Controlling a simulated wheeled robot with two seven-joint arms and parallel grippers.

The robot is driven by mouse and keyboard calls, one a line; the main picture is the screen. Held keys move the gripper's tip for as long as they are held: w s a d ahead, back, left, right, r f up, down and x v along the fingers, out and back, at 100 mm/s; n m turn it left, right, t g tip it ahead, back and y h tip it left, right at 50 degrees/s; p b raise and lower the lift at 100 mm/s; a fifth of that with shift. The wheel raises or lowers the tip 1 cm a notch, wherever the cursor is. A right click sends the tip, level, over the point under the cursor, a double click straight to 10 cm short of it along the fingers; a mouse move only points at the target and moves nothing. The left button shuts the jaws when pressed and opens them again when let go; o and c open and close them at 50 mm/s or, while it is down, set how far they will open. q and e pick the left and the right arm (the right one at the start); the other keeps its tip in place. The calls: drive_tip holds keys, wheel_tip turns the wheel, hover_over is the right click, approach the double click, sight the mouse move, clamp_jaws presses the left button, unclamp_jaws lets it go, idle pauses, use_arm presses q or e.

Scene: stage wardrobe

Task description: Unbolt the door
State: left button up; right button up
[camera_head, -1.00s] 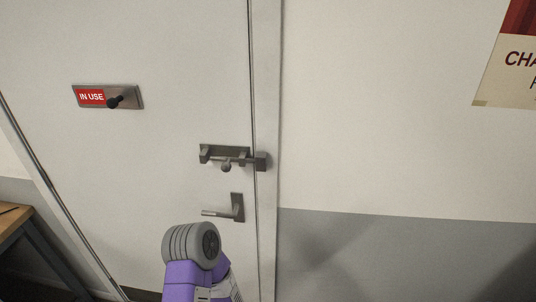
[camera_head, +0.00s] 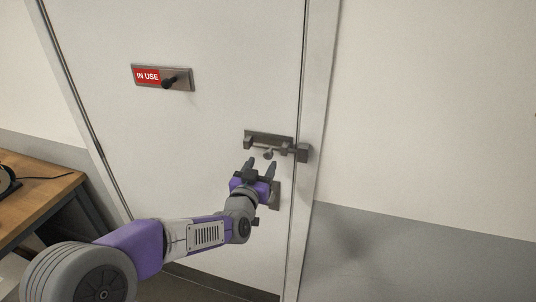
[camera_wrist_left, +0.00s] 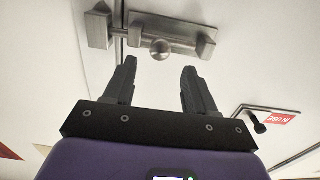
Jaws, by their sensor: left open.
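The white door (camera_head: 215,125) carries a grey metal slide bolt (camera_head: 268,138) near its right edge. The bolt's bar reaches across the gap into a keeper (camera_head: 302,152) on the frame. Its round knob (camera_head: 268,155) hangs below the bar. My left gripper (camera_head: 261,166) is open and empty just below the knob, apart from it. In the left wrist view the knob (camera_wrist_left: 160,50) shows just beyond and between the two spread fingers (camera_wrist_left: 158,85). My right gripper is not in view.
A red IN USE plate (camera_head: 147,76) with a dark knob (camera_head: 169,83) is higher on the door to the left. The door handle (camera_head: 275,195) is partly hidden behind my gripper. A wooden table (camera_head: 35,190) stands at the left.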

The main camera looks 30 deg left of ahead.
sight(267, 156)
use_arm(q)
drive_tip(key=x, duration=0.7)
drive_tip(key=shift+d+f+p, duration=0.1)
drive_tip(key=shift+f+p, duration=0.05)
drive_tip(key=shift+p, duration=0.25)
drive_tip(key=shift+s, duration=0.1)
drive_tip(key=shift+c, duration=0.3)
clamp_jaws()
